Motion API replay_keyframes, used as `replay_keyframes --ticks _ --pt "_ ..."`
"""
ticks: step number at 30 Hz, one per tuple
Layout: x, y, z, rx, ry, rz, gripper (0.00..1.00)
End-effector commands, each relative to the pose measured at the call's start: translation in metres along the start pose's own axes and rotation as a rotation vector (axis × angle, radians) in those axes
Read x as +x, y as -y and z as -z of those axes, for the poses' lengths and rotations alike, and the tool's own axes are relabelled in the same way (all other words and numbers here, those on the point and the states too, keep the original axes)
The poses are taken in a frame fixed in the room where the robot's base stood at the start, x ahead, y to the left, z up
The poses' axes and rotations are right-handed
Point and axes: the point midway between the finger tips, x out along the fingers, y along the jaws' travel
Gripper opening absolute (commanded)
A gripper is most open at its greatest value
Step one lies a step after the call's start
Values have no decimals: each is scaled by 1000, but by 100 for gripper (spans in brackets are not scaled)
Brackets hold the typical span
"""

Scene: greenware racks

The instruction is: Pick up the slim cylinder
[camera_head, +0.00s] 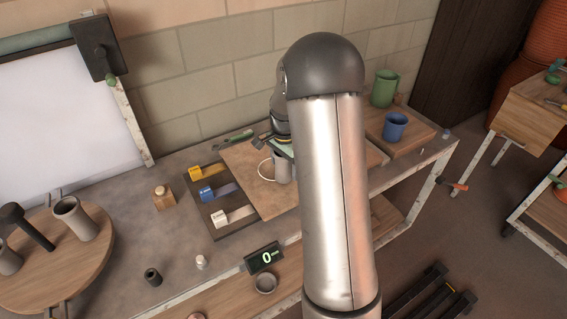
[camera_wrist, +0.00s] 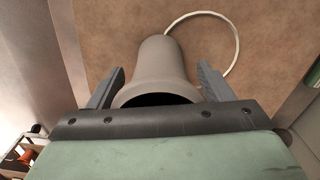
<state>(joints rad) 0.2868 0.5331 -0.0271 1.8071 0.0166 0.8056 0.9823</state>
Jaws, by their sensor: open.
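A slim grey cylinder (camera_wrist: 160,65) with a flared, dark open mouth stands between the two fingers of my gripper (camera_wrist: 160,72) in the wrist view. The fingers are open, one on each side of it, with small gaps visible. In the head view the cylinder (camera_head: 283,170) shows partly below my gripper on a brown board (camera_head: 245,160); my arm hides much of that area. A thin white ring (camera_head: 266,169) lies beside the cylinder, and it also shows in the wrist view (camera_wrist: 236,45).
Similar grey cylinders (camera_head: 75,218) stand on a round wooden turntable (camera_head: 85,270) at left. Coloured labelled blocks (camera_head: 213,192) lie on a dark tray left of the board. A green mug (camera_head: 384,88) and a blue mug (camera_head: 395,126) stand at right. A small display (camera_head: 264,258) is at the front.

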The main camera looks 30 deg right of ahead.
Motion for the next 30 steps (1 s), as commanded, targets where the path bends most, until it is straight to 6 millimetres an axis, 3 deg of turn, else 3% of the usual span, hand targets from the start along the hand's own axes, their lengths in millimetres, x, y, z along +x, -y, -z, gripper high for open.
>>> replay_keyframes --ticks 5,11,23,30 --pt "0 0 0 0 0 0 74" --pt "0 0 0 -1 -1 0 23" --pt "-5 1 0 -1 -2 3 22" --pt "-35 1 -1 -2 -4 5 22"
